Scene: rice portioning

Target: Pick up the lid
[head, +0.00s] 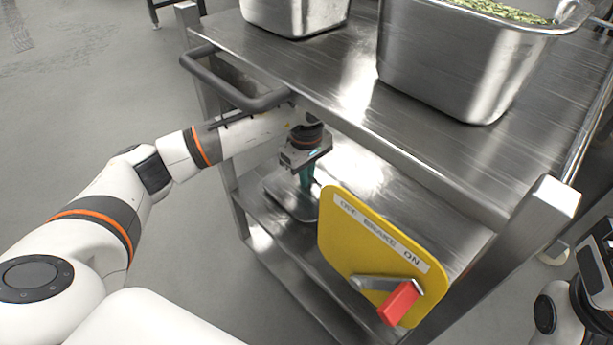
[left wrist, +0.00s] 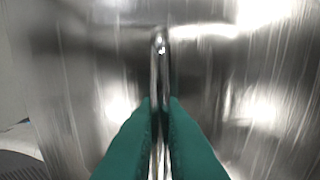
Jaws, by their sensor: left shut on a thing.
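The lid (head: 284,199) is a flat steel plate on the lower shelf of the steel cart, under the top shelf. In the left wrist view its shiny surface (left wrist: 110,60) fills most of the picture, with an upright-looking metal handle (left wrist: 160,55) in the middle. My left gripper (head: 306,182) reaches in under the top shelf, pointing down at the lid. Its green fingers (left wrist: 160,125) are shut on the handle, one on each side. I cannot tell whether the lid touches the shelf. Only part of my right arm shows at the right edge; its fingers are out of view.
The cart's top shelf (head: 345,100) overhangs my left gripper, with a push handle (head: 235,92) at its left. A yellow brake plate (head: 345,235) with a red lever (head: 398,303) stands in front. Two steel pans (head: 440,60) (head: 295,15) sit on top.

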